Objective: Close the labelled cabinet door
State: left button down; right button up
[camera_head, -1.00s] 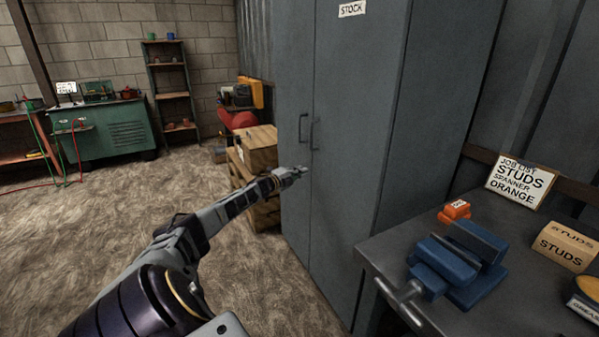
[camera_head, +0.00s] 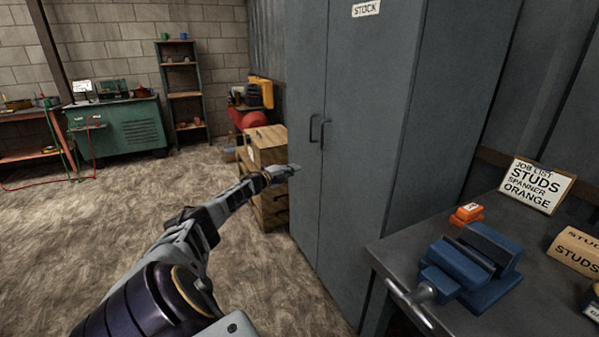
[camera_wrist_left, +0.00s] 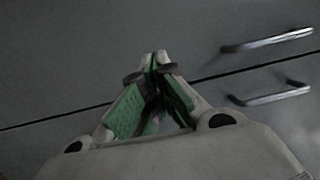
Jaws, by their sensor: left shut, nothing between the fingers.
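The grey cabinet (camera_head: 365,140) labelled STOCK stands right of centre in the head view. Its two doors look flush, with a thin seam between them and a handle (camera_head: 314,128) on the left door and another handle (camera_head: 325,133) on the right one. My left gripper (camera_head: 291,170) is shut and empty, just left of the cabinet front, below the handles. In the left wrist view, its fingertips (camera_wrist_left: 152,68) lie over the door seam, with both handles to the right. Whether it touches the door I cannot tell. My right gripper is not in view.
A bench (camera_head: 400,250) at the right holds a blue vise (camera_head: 470,265), an orange box (camera_head: 467,214), a STUDS carton (camera_head: 577,250) and a job list sign (camera_head: 537,185). A wooden crate (camera_head: 266,146) stands left of the cabinet. The floor at left is clear.

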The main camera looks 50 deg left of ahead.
pick_arm(q)
jog(key=shift+s+a+b, duration=0.15)
jog(key=shift+s+a, duration=0.25)
jog(key=shift+a, duration=0.25)
jog(key=shift+s+a+b, duration=0.15)
jog(key=shift+s+a, duration=0.25)
jog(key=shift+a, duration=0.2)
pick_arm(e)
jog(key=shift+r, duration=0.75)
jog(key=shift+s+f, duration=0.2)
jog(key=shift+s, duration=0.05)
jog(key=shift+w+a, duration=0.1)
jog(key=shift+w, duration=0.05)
